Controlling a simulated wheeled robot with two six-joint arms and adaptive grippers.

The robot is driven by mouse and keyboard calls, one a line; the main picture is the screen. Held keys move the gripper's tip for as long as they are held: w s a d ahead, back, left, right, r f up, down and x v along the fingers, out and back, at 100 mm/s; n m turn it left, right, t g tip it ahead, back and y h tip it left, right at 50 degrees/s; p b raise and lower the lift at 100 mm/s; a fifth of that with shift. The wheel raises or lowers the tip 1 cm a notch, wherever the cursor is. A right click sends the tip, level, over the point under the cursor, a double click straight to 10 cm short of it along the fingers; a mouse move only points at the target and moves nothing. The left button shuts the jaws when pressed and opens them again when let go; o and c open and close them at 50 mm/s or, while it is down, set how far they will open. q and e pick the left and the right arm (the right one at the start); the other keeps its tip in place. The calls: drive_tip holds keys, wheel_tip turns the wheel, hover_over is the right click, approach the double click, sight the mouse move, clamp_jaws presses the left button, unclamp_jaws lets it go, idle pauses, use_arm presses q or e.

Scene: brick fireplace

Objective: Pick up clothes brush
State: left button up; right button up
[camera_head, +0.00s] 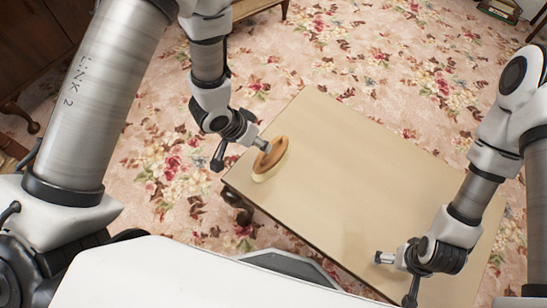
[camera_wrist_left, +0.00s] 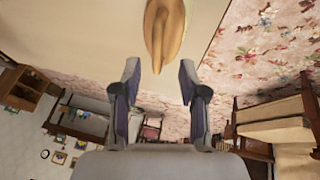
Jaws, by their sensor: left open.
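The clothes brush (camera_head: 271,160), with a brown wooden back and a pale bristle side, is at the left part of the beige table (camera_head: 345,150). My left gripper (camera_head: 262,144) is right beside the brush's upper left end. In the left wrist view the brush (camera_wrist_left: 166,28) is ahead of my open left fingers (camera_wrist_left: 158,76), slightly right of centre.
The middle of the tabletop is bare. Flowered carpet (camera_head: 400,80) surrounds the table. A dark wooden cabinet (camera_head: 30,50) stands at the upper left, and a wooden furniture leg (camera_head: 284,9) shows at the top. The left wrist view also shows a wooden bench or chair (camera_wrist_left: 275,125) at the right.

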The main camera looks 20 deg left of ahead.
sight(271, 153)
use_arm(q)
drive_tip(key=b+x, duration=0.1)
drive_tip(key=x, duration=0.5)
drive_tip(key=shift+w+d+f, duration=0.1)
drive_tip(key=shift+d, duration=0.2)
use_arm(e)
drive_tip(key=shift+w+d+f, duration=0.1)
drive_tip(key=shift+d+f, duration=0.05)
drive_tip(key=shift+f, duration=0.7)
use_arm(q)
clamp_jaws()
use_arm(e)
drive_tip(key=shift+r, duration=0.1)
